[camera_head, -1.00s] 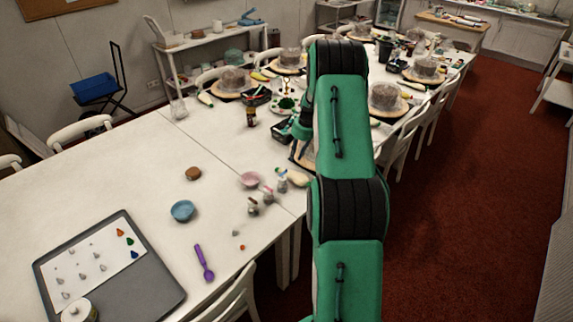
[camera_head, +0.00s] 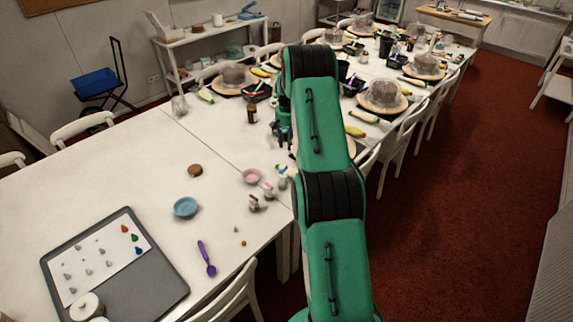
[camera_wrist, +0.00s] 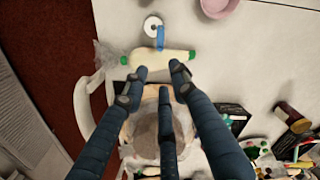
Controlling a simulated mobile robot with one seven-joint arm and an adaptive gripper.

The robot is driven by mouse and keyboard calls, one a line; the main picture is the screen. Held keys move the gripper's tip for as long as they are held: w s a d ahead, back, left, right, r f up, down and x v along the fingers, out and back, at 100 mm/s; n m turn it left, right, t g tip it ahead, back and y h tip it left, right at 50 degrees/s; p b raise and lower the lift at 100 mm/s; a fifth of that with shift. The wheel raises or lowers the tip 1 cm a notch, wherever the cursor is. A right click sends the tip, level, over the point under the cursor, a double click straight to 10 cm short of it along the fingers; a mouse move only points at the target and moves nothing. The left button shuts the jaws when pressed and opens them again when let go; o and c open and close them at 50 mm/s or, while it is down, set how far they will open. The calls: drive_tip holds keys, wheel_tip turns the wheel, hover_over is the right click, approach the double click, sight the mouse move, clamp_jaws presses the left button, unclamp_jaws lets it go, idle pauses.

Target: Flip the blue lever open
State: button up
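A short blue strip (camera_wrist: 160,37), which looks like the blue lever, shows at the top of the wrist view. It is beside a small white ring (camera_wrist: 152,25) and close to a cream bag with green ends (camera_wrist: 163,58). My gripper (camera_wrist: 158,78) has dark fingers that are spread apart with nothing held between them. The fingertips appear just below the bag in the picture; their height above the table is unclear. In the head view my gripper (camera_head: 281,130) is partly hidden by my green arm, and I cannot pick out the lever there.
A cake (camera_wrist: 150,125) lies behind my fingers. A white chair (camera_wrist: 84,100) stands at the table edge. The near table has a blue bowl (camera_head: 186,207) and clear space.

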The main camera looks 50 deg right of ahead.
sight(284, 170)
drive_tip(key=shift+f, duration=0.1)
wheel_tip(284, 170, down, 14)
drive_tip(key=shift+r, duration=0.2)
idle(0.6)
drive_tip(key=shift+c, duration=0.6)
